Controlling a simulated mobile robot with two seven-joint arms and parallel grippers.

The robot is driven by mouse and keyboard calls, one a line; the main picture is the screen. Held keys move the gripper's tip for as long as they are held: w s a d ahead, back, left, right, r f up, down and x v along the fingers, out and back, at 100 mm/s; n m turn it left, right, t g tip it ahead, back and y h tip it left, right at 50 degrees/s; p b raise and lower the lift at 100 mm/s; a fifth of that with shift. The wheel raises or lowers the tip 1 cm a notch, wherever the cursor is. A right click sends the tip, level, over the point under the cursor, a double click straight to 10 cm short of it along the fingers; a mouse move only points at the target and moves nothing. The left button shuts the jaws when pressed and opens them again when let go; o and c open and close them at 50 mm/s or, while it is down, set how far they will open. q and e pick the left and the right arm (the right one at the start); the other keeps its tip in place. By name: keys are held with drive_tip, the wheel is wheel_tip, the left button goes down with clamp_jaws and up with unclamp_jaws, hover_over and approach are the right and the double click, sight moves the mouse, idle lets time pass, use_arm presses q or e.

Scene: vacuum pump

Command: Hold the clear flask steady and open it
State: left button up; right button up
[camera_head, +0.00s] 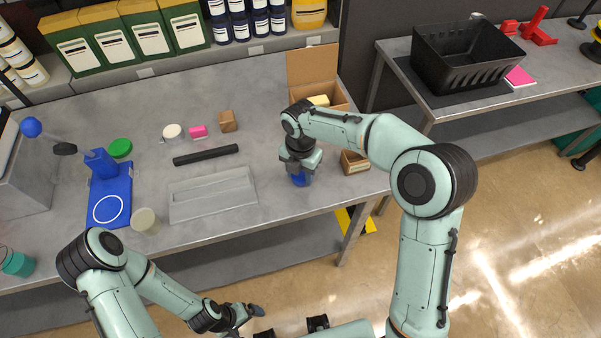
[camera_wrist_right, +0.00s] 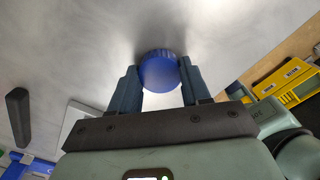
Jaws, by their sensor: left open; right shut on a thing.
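My right gripper (camera_head: 301,172) reaches down to the front right part of the grey table. It is shut on a blue round cap (camera_wrist_right: 160,72), which sits between the two fingers in the right wrist view. The blue also shows just under the gripper in the head view (camera_head: 300,180). The clear flask's body cannot be made out; the cap and gripper cover that spot. My left gripper (camera_head: 250,318) is open and empty, low in front of the table's edge, well away from the cap.
An open cardboard box (camera_head: 318,68) stands behind my right gripper, and a small brown box (camera_head: 354,162) is to its right. A grey tray (camera_head: 212,196) and a black bar (camera_head: 206,155) lie to the left. A blue stand (camera_head: 110,198) is further left.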

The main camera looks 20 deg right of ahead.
sight(300, 175)
drive_tip(key=shift+f, duration=0.2)
drive_tip(key=shift+f, duration=0.15)
drive_tip(key=o, duration=1.2)
use_arm(q)
drive_tip(key=shift+w+r+p, duration=0.9)
drive_tip(key=shift+w+r, duration=0.15)
drive_tip(key=shift+r, duration=0.15)
use_arm(e)
wheel_tip(300, 175, up, 12)
drive_tip(key=shift+r, duration=0.25)
